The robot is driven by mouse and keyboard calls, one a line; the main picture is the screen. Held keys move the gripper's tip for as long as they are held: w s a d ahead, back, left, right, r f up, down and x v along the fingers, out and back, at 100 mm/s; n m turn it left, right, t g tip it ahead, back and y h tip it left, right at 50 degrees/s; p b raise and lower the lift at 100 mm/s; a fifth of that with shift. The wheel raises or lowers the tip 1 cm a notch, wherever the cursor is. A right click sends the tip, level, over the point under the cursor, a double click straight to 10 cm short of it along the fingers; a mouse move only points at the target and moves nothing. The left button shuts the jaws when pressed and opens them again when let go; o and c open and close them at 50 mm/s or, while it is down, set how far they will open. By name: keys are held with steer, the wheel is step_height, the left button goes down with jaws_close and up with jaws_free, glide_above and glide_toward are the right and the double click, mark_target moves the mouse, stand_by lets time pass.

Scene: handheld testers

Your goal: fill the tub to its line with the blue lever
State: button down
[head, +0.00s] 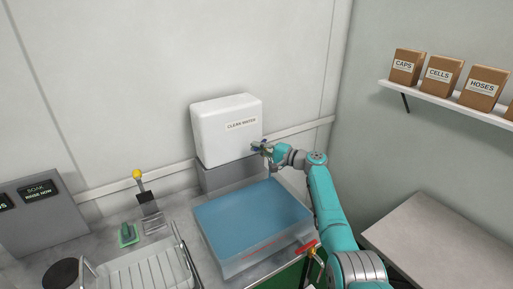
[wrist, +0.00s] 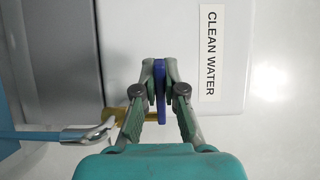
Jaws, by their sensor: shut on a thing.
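The tub (head: 232,266) is a clear box holding blue water (head: 250,212) in the head view. A faint reddish line (head: 266,244) shows near its front side; I cannot tell how the water stands against it. The white CLEAN WATER tank (head: 226,135) stands behind the tub. My gripper (head: 264,149) is at the tank's lower right. In the wrist view my gripper (wrist: 160,88) is shut on the upright blue lever (wrist: 160,82), above a brass valve (wrist: 118,115) and a metal spout (wrist: 95,132).
A red handle (head: 306,247) sits by the tub's front right corner, close to my arm. A wire rack (head: 150,270), a green brush (head: 128,235) and a yellow-knobbed lever (head: 138,175) are to the left. A shelf (head: 440,97) with boxes is at right.

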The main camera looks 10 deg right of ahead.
steer(key=shift+s+d, duration=0.1)
stand_by(0.3)
steer(key=c, duration=1.2)
jaws_free()
steer(key=shift+c, duration=0.2)
steer(key=shift+d, duration=0.1)
steer(key=v, duration=1.1)
steer(key=shift+s+d, duration=0.2)
steer(key=shift+d, duration=0.2)
